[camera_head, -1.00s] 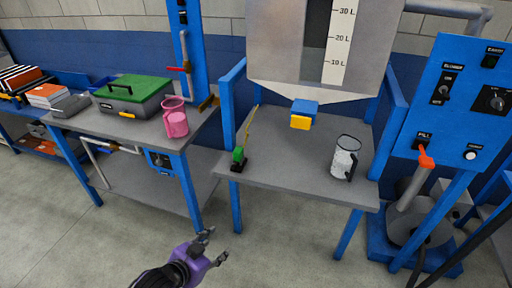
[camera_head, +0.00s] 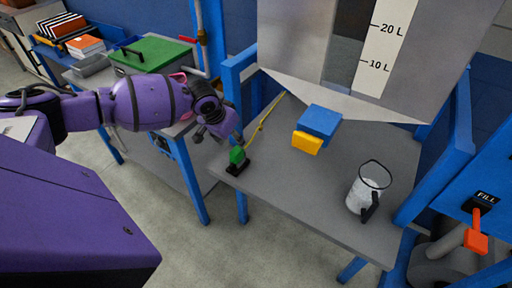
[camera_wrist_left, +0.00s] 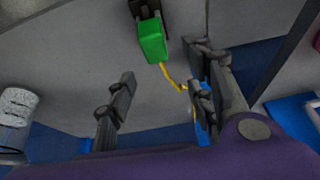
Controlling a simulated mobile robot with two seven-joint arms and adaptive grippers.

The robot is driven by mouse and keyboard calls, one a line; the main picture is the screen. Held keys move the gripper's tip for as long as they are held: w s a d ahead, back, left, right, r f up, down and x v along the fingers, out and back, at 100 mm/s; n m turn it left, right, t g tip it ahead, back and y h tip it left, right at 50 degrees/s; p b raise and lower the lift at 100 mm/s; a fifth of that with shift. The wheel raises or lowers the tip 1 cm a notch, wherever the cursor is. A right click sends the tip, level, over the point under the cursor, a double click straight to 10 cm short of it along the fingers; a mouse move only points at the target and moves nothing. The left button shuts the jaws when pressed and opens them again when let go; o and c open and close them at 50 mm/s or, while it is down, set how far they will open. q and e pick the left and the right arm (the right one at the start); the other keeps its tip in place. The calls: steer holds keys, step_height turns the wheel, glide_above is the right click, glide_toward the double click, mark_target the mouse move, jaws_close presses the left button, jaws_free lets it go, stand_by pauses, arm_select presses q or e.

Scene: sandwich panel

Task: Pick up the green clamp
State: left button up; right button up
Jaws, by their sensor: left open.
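The green clamp (camera_head: 237,156) sits with its black part at the left front corner of the grey table (camera_head: 310,215). A yellow cord runs from it toward the back. My left gripper (camera_head: 218,132) is just left of and above the clamp, open and empty, close to it. In the left wrist view the clamp (camera_wrist_left: 152,40) is beyond the two spread fingers, near the top middle, and the open gripper (camera_wrist_left: 160,95) has nothing between its fingers. My right gripper is not in view.
A clear jug with a black handle (camera_head: 365,190) stands on the table's right side. A hopper with a blue and yellow outlet (camera_head: 308,143) hangs over the table. A blue post (camera_head: 232,85) rises near the clamp. A green-lidded box (camera_head: 150,55) is on the left bench.

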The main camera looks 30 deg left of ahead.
mark_target(236, 150)
arm_select(q)
steer(key=shift+s+f+n, duration=0.2)
steer(key=shift+f+n, duration=0.1)
steer(key=shift+f, duration=0.1)
steer(key=shift+s+a+f, duration=0.1)
steer(key=shift+s+f, duration=0.1)
steer(key=shift+f, duration=0.9)
steer(key=x, duration=0.4)
steer(key=shift+d, duration=0.35)
steer(key=shift+w+f, duration=0.2)
steer(key=shift+f, duration=0.15)
steer(key=c, duration=0.8)
jaws_close()
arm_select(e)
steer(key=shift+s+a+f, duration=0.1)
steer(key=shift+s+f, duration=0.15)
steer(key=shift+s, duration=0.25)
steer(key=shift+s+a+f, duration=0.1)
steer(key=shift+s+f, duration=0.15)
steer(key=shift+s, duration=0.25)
